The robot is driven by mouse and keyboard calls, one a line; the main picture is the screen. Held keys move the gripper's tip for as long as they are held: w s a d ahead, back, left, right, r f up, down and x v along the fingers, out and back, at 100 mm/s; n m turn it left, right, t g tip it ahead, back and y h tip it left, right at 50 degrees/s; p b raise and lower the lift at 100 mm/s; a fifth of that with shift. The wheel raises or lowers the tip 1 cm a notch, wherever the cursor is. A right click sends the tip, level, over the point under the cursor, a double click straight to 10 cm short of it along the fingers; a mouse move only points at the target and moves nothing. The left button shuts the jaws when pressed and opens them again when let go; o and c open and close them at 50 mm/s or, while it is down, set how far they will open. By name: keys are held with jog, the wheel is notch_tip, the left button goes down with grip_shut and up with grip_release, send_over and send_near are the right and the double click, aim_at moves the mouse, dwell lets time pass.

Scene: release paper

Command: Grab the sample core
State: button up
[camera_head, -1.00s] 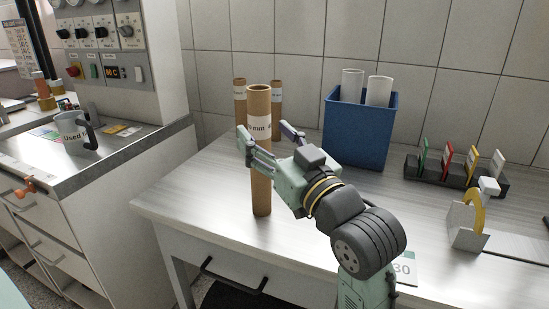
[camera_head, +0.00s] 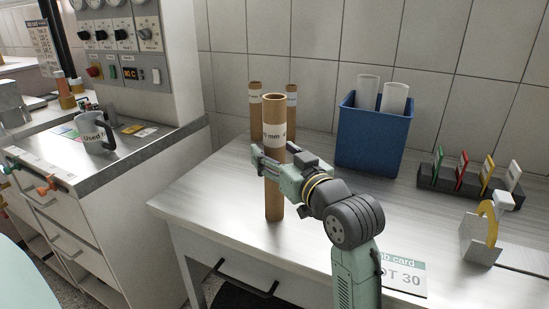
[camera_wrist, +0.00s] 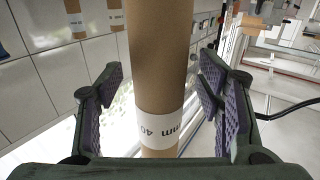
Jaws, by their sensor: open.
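The sample core is likely among the brown cardboard tubes, but I cannot tell which one is meant. The nearest tube (camera_head: 274,205) stands upright near the front edge of the bench, with a white label marked in mm. In the wrist view this tube (camera_wrist: 160,55) stands between my fingers, its label reading 40 mm upside down. My gripper (camera_head: 270,162) is open around the tube's middle. Gaps show between both purple finger pads and the tube in the wrist view (camera_wrist: 160,105). Two more tubes, a left one (camera_head: 255,115) and a right one (camera_head: 291,110), stand behind it.
A blue bin (camera_head: 372,140) with two white rolls stands at the back. A dark rack (camera_head: 468,188) with coloured cards and a tape holder (camera_head: 482,240) are at right. A card marked 30 (camera_head: 405,280) lies near my arm. The bench (camera_head: 200,200) left of the tube is clear.

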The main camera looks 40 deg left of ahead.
jog(key=shift+w+a, duration=0.25)
jog(key=shift+a, duration=0.25)
jog(key=shift+c, duration=0.6)
jog(key=c, duration=1.2)
